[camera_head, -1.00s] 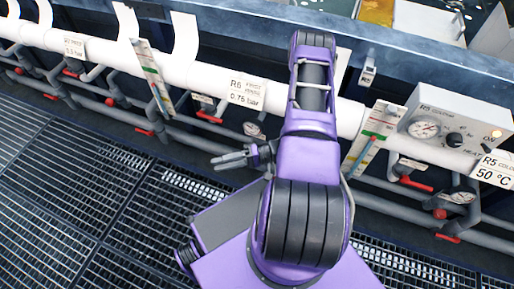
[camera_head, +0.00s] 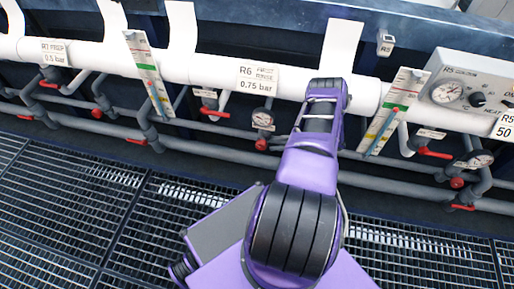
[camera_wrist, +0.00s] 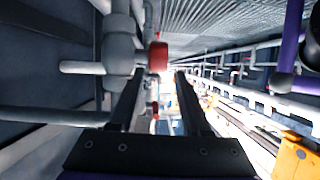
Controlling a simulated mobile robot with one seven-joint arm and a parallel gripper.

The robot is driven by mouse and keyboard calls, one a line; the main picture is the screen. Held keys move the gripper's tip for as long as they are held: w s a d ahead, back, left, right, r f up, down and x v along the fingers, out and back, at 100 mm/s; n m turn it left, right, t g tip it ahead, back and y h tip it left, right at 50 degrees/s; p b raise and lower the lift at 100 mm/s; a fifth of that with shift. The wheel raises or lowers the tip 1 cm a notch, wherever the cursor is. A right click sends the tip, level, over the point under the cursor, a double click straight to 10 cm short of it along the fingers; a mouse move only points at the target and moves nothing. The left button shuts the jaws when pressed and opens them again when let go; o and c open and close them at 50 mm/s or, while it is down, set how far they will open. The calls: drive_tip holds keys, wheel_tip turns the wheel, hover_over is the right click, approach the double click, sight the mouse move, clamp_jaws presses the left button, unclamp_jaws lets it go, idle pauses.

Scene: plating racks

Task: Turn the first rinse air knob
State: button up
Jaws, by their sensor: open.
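The R6 first rinse label (camera_head: 258,78), reading 0.75 bar, is on the white pipe in the head view. Below it are a round gauge (camera_head: 262,117), a red knob (camera_head: 262,145) under the gauge, and a red lever handle (camera_head: 215,113) to the left. My gripper (camera_wrist: 160,72) is open in the wrist view, its two dark fingers apart. A red knob (camera_wrist: 158,56) on grey piping shows just beyond and between the fingertips; I cannot tell which valve it belongs to. In the head view my arm hides the gripper.
Grey pipes run along the wall below the white pipe. The R7 label (camera_head: 54,52) and its valves are on the left. The R5 control box (camera_head: 470,85) is on the right. Dark floor grating (camera_head: 80,215) lies in front.

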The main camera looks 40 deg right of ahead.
sight(266, 144)
drive_tip(key=shift+w+a+f, duration=0.1)
drive_tip(key=shift+w+f, duration=0.15)
drive_tip(key=shift+w, duration=0.1)
drive_tip(key=x, duration=0.6)
drive_tip(key=shift+w+a+f, duration=0.1)
drive_tip(key=shift+w+f, duration=0.05)
drive_tip(key=shift+w, duration=0.05)
clamp_jaws()
